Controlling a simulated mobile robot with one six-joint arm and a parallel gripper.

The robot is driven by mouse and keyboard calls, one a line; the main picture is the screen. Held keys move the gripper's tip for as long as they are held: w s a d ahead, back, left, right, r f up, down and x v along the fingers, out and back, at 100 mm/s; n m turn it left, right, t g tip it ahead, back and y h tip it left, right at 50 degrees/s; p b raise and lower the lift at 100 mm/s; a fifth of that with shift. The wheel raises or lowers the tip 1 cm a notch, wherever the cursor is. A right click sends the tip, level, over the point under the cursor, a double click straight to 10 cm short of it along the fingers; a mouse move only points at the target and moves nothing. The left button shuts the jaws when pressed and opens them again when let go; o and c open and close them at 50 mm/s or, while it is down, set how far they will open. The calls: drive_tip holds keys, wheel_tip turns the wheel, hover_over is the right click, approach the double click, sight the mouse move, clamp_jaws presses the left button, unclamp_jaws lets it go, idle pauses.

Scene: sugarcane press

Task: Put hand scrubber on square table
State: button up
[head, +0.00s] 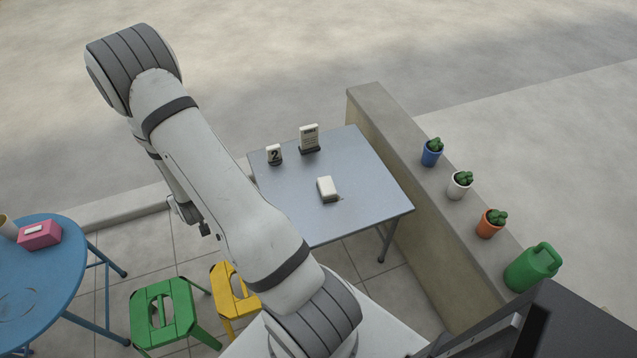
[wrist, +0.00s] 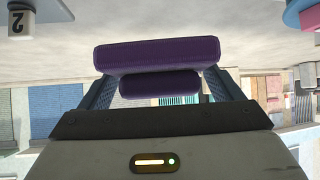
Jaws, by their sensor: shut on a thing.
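My gripper (wrist: 160,88) is shut on a purple block-like thing with a thicker bar and a narrower part, which I take to be the hand scrubber (wrist: 157,54). In the head view my gripper (head: 203,228) is partly hidden behind my arm, left of the square table, and the scrubber cannot be made out there. The square table (head: 285,205) has a grey-blue top and stands in the middle. Its edge shows upside down at the top left of the wrist view (wrist: 50,8).
The square table holds a white block (head: 327,188), a number 2 sign (head: 274,155) and a small sign (head: 309,139); its right part is clear. A blue round table (head: 40,285) with a pink box (head: 40,235), green stool (head: 163,312), yellow stool (head: 228,290) and low wall (head: 415,150) surround it.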

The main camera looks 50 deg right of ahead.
drive_tip(key=s+d+f+m+g+h+b, duration=0.1)
drive_tip(key=s+d+f+m+h+b, duration=0.1)
drive_tip(key=d, duration=0.3)
drive_tip(key=s+d+f+m+g+h+b, duration=0.1)
drive_tip(key=d+f+m+h+b, duration=0.1)
drive_tip(key=d, duration=0.4)
drive_tip(key=m+g+h+b, duration=0.4)
drive_tip(key=m+g+b, duration=0.5)
drive_tip(key=m, duration=0.3)
approach(324, 213)
drive_tip(key=w+d+r, duration=0.4)
drive_tip(key=w+r, duration=0.1)
drive_tip(key=r, duration=0.2)
wheel_tip(324, 213, down, 5)
drive_tip(key=shift+s+f+b, duration=0.1)
drive_tip(key=shift+s+b, duration=0.1)
drive_tip(key=shift+b, duration=0.85)
drive_tip(key=shift+f+b, duration=0.7)
drive_tip(key=shift+f, duration=1.35)
drive_tip(key=shift+f, duration=0.15)
drive_tip(key=o, duration=0.8)
